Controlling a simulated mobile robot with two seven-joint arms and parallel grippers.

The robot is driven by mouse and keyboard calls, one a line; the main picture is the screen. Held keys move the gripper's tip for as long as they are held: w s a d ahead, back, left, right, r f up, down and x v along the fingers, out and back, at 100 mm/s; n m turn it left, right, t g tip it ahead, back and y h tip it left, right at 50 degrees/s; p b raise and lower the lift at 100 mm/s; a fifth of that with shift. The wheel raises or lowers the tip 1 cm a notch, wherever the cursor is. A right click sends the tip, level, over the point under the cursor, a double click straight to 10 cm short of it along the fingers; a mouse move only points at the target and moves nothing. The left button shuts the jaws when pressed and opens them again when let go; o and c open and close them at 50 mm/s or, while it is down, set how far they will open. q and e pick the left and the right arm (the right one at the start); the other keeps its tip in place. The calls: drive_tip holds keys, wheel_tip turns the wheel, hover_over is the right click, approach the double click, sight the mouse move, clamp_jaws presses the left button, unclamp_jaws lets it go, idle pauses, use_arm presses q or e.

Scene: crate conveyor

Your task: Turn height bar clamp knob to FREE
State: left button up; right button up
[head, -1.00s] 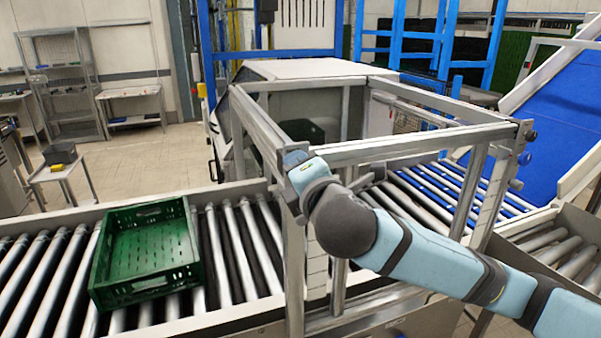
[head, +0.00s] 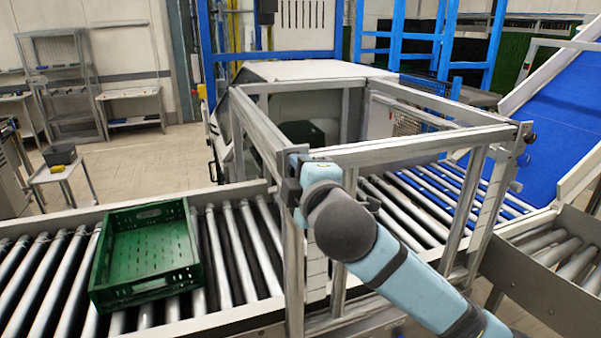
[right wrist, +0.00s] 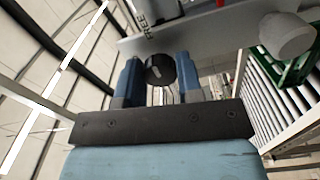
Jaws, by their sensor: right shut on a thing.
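The black round clamp knob (right wrist: 160,70) shows in the right wrist view, with a light pointer mark on its face. It sits between the two blue fingers of my right gripper (right wrist: 159,82), which is shut on it. The word FREE is printed on the grey metal plate (right wrist: 200,32) above the knob; other lettering is partly cut off. In the head view, my right gripper (head: 291,183) is at the near left post of the metal frame (head: 420,145) and hides the knob. My left gripper is not in view.
A green crate (head: 190,240) sits on the roller conveyor (head: 250,245) left of the frame. A grey cylindrical part (right wrist: 287,36) sticks out to the right of the knob. A blue belt (head: 565,150) slopes up at the right.

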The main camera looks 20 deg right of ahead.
drive_tip(key=shift+r, duration=0.2)
drive_tip(key=o, duration=0.9)
drive_tip(key=shift+w, duration=0.1)
drive_tip(key=shift+f, duration=0.15)
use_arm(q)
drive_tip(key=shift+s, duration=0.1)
